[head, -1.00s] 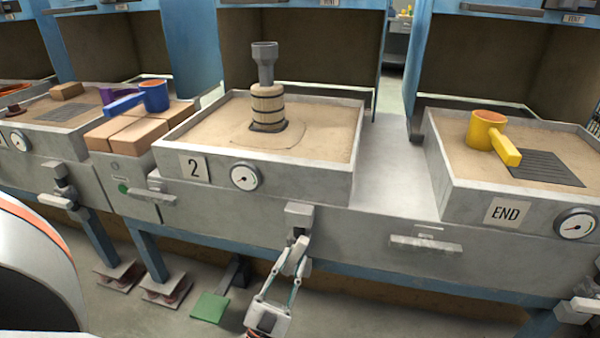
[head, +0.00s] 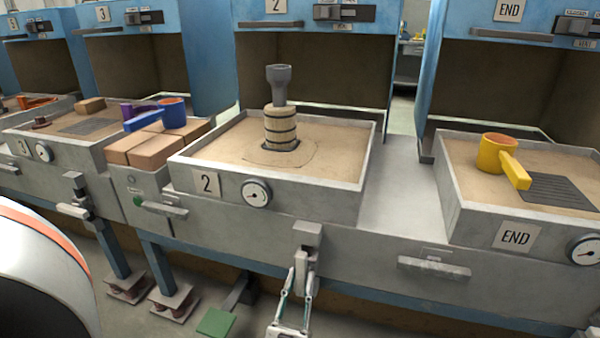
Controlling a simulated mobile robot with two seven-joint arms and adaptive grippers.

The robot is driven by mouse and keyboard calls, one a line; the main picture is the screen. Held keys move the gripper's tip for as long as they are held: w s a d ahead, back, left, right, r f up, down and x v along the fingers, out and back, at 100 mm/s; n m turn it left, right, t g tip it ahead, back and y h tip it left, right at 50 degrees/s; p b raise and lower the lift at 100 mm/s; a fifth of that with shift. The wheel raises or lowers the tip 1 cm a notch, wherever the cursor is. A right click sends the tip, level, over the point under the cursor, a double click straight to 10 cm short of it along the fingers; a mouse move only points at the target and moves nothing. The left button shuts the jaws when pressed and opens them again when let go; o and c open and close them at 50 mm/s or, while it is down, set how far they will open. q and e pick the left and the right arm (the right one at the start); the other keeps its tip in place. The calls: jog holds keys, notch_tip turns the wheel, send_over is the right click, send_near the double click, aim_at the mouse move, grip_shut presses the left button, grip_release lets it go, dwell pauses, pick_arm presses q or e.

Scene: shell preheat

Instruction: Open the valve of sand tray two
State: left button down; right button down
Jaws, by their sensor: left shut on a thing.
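Sand tray two (head: 240,192) is a grey metal tray of sand with a "2" plate and a round gauge on its front. Its valve (head: 307,232) is a grey block low on the cabinet front, below the tray's right part. My left gripper (head: 303,265) comes up from below with its fingertips shut at the underside of this valve, on its handle. The handle itself is mostly hidden by the fingers, so its angle cannot be told. My right gripper is not in view.
A banded mould with a grey funnel (head: 279,120) stands in the tray's sand. A yellow ladle (head: 498,155) rests in the END tray (head: 450,195) at right. A grey drawer handle (head: 434,268) juts out right of the valve. A green pedal (head: 215,322) is on the floor.

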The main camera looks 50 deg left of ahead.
pick_arm(q)
jog(key=c, duration=1.9)
grip_release()
jog(key=v, duration=0.7)
jog(key=shift+s+d+f, duration=0.1)
jog(key=shift+d+f, duration=0.05)
jog(key=shift+f, duration=0.05)
jog(key=shift+r, duration=0.1)
